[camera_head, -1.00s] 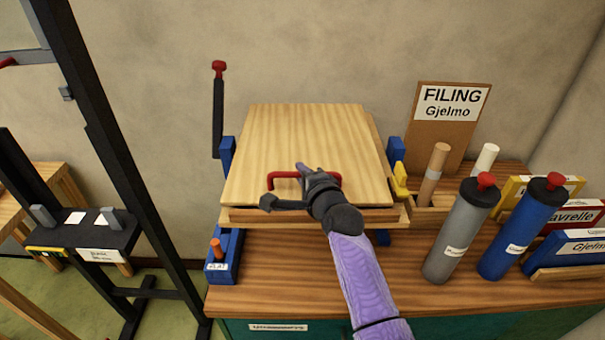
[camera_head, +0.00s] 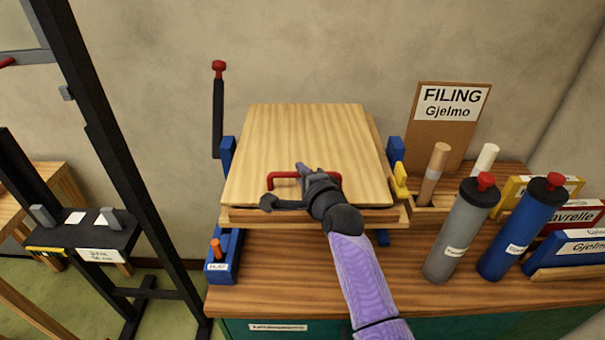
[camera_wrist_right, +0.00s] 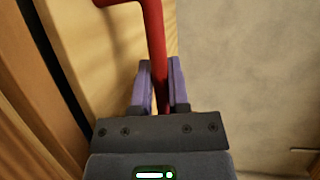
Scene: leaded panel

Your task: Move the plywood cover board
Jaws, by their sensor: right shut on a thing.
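The plywood cover board (camera_head: 300,135) lies tilted on a wooden frame between blue supports on the bench, with a red handle (camera_head: 285,174) near its front edge. My right gripper (camera_head: 302,172) is at the handle. In the right wrist view, the two purple fingers of the gripper (camera_wrist_right: 160,90) are shut on the red handle (camera_wrist_right: 152,35), with the pale board (camera_wrist_right: 90,55) beside it. What lies under the board is hidden. My left gripper is not in view.
A grey cylinder (camera_head: 462,232) and a blue cylinder (camera_head: 520,230) with red knobs stand on the bench at the right, near a FILING sign (camera_head: 450,104). A small blue box (camera_head: 222,262) sits at front left. A black metal stand (camera_head: 110,165) rises at the left.

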